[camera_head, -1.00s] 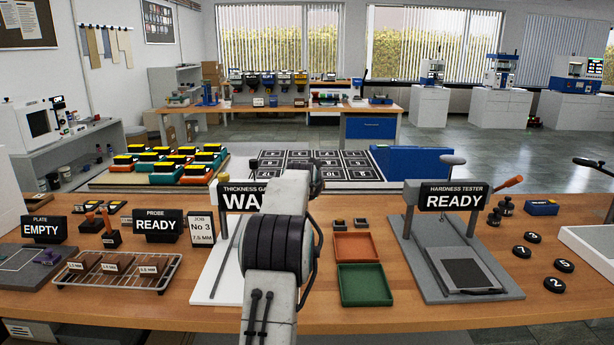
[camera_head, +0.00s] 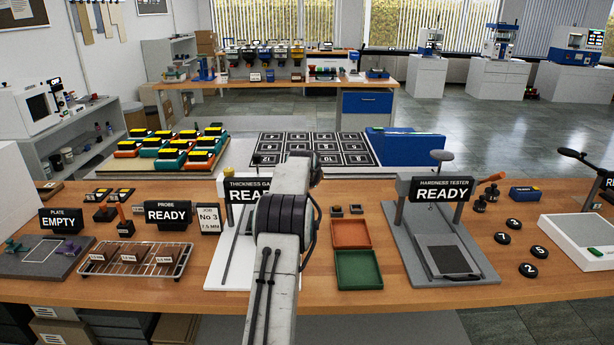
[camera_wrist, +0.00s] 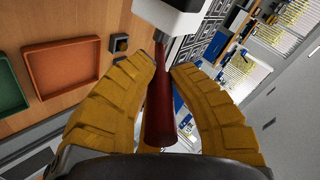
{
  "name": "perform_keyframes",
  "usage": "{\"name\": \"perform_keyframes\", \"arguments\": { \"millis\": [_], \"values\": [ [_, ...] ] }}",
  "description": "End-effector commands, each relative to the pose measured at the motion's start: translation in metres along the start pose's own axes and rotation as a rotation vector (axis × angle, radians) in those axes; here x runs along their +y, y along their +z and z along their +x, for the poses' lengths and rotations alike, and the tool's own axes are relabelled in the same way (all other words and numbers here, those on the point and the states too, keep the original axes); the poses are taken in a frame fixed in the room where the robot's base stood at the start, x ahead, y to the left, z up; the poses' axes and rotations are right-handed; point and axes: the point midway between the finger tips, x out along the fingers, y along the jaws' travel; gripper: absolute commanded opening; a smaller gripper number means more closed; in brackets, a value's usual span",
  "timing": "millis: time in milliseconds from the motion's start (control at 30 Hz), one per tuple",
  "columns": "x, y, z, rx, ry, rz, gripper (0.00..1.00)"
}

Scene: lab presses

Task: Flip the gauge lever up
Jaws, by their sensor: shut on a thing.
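The thickness gauge (camera_head: 245,190) stands on a white base (camera_head: 232,268) on the bench, partly hidden behind my arm in the head view. Its sign shows "READY", with the right part covered. In the wrist view the dark red tapered gauge lever (camera_wrist: 158,105) runs from a white and black housing (camera_wrist: 172,18) down between the yellow fingers. My gripper (camera_wrist: 162,68) is shut on the lever, with one finger on each side. The lever and my gripper's fingers are hidden in the head view.
Orange (camera_head: 350,234) and green (camera_head: 359,270) trays lie right of the gauge. The hardness tester (camera_head: 440,189), reading "READY", stands farther right. A wire rack (camera_head: 135,268) with brown samples and the probe sign (camera_head: 168,213) are left. Bare bench lies between trays and tester.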

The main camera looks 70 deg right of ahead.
Motion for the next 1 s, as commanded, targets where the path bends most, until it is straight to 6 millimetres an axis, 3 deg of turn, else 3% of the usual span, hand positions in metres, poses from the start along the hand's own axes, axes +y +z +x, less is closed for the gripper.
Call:
{"name": "perform_keyframes", "arguments": {
  "millis": [33,433,467,733,1000],
  "values": [
    [-0.0015,-0.0075,-0.002,0.012,-0.006,0.004,0.0],
    [-0.0032,-0.0089,-0.0024,0.015,-0.011,0.004,0.0],
    [-0.0033,-0.009,-0.0025,0.015,-0.011,0.004,0.21],
    [-0.0028,-0.0059,-0.0018,0.01,-0.007,0.002,0.45],
    [-0.0024,-0.0034,-0.0015,0.005,-0.005,0.001,0.45]
  ]
}}
